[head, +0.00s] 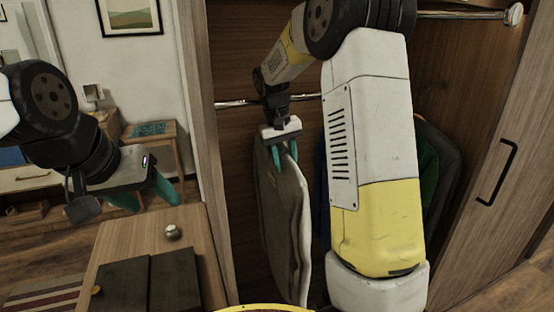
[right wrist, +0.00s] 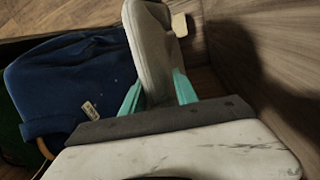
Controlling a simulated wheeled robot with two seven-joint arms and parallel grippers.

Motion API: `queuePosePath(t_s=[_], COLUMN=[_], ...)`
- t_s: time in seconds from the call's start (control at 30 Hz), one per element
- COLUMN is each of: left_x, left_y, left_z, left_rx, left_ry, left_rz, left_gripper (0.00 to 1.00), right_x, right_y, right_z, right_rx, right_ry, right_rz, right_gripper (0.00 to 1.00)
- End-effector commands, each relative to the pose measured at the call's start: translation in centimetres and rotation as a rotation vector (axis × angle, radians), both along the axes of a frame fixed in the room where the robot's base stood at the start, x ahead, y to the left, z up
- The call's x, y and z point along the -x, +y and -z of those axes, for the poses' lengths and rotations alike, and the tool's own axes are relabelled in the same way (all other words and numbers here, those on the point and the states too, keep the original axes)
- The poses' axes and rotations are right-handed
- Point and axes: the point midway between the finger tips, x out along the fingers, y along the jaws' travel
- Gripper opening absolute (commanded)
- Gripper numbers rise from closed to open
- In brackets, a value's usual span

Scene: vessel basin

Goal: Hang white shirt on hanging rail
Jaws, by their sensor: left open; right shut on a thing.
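The white shirt (head: 283,220) looks greyish in the shade and hangs edge-on inside the wardrobe. My right gripper (head: 284,155) is shut on its top part; in the right wrist view the shirt (right wrist: 152,50) stands between the teal fingers. A metal hanging rail (head: 236,103) runs behind my right wrist. Another rail section (head: 460,14) shows at the upper right. I cannot tell whether the shirt touches a rail; no hook is visible. My left gripper (head: 145,198) is open and empty, outside the wardrobe at the left.
A blue garment (right wrist: 75,85) hangs beside the shirt, and a green one (head: 428,175) hangs further right, partly behind my arm. The wardrobe door with a black handle (head: 497,172) is at the right. A wooden table (head: 130,235) with a small round object (head: 173,232) stands below my left gripper.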

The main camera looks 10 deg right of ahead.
Motion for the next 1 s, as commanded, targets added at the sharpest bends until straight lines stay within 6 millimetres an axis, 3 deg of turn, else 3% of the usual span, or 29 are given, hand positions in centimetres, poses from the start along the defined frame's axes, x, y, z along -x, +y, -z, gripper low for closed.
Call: queuePosePath(t_s=[0.23,0.27,0.4,0.77,1.0], left_x=[0.0,0.0,0.0,0.0,0.0], left_y=[0.0,0.0,0.0,0.0,0.0], left_z=[0.0,0.0,0.0,0.0,0.0], left_rx=[0.000,0.000,0.000,0.000,0.000], left_ry=[0.000,0.000,0.000,0.000,0.000], left_rz=[0.000,0.000,0.000,0.000,0.000], left_gripper=[0.61,0.61,0.61,0.61,0.61], right_x=[0.0,0.0,0.0,0.0,0.1], right_y=[0.0,0.0,0.0,0.1,0.8], right_z=[0.1,0.1,0.1,-0.3,-4.2], right_rx=[0.000,0.000,0.000,0.000,0.000], right_ry=[0.002,0.002,0.002,0.003,-0.001], right_rz=[-0.001,-0.001,-0.001,0.000,-0.001], right_gripper=[0.00,0.38,0.61,0.61,0.61])
